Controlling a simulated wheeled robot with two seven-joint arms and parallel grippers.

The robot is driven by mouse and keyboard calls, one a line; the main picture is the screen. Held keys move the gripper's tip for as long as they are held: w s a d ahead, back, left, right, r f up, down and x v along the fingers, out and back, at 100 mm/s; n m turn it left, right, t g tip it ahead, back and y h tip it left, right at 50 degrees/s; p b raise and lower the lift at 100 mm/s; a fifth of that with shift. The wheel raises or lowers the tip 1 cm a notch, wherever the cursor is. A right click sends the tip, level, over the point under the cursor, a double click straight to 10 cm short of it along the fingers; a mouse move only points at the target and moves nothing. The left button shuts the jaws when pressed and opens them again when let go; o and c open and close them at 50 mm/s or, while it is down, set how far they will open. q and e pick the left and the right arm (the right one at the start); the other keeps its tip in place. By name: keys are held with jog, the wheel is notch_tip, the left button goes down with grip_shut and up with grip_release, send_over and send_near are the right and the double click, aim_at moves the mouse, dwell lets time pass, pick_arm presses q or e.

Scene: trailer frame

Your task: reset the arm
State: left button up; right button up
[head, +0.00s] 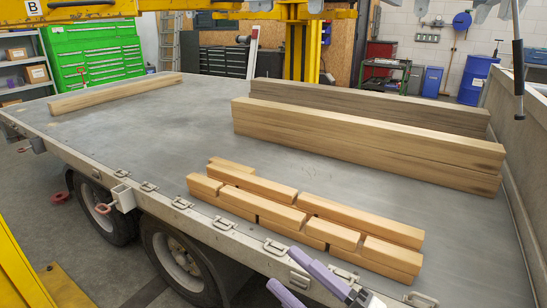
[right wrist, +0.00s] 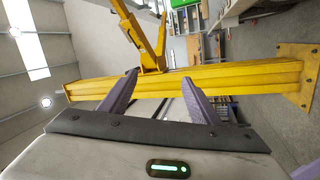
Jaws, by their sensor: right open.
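My right gripper (head: 281,268) is at the bottom of the head view, by the near edge of the trailer bed (head: 150,130). Its two purple fingers are apart with nothing between them. In the right wrist view the same gripper (right wrist: 160,77) has its fingers spread, with a yellow beam (right wrist: 240,80) behind them. My left gripper is not in view.
Short wooden blocks (head: 262,188) are stacked near the bed's near edge. Thick long beams (head: 360,138) lie behind them, and a thinner beam (head: 115,95) lies at the far left. The bed between is clear. A side wall (head: 515,150) bounds the right.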

jog(key=s+d+f+m+t+h, duration=0.1)
jog(key=d+f+m+t+h, duration=0.1)
jog(key=d+f+m+h, duration=0.7)
jog(key=s+d+f+m+g+h, duration=0.1)
jog(key=s+f+m+g+h, duration=0.1)
jog(key=s+f+m, duration=0.4)
jog(key=s+d+f+m+g+h, duration=0.2)
jog(key=s+f+m+g, duration=0.3)
jog(key=s+f, duration=0.5)
notch_tip(320, 180, down, 4)
jog(key=shift+f+m+h+p, duration=0.15)
jog(key=shift+m+h+p, duration=0.25)
jog(key=shift+m, duration=0.4)
jog(key=shift+s+d, duration=0.1)
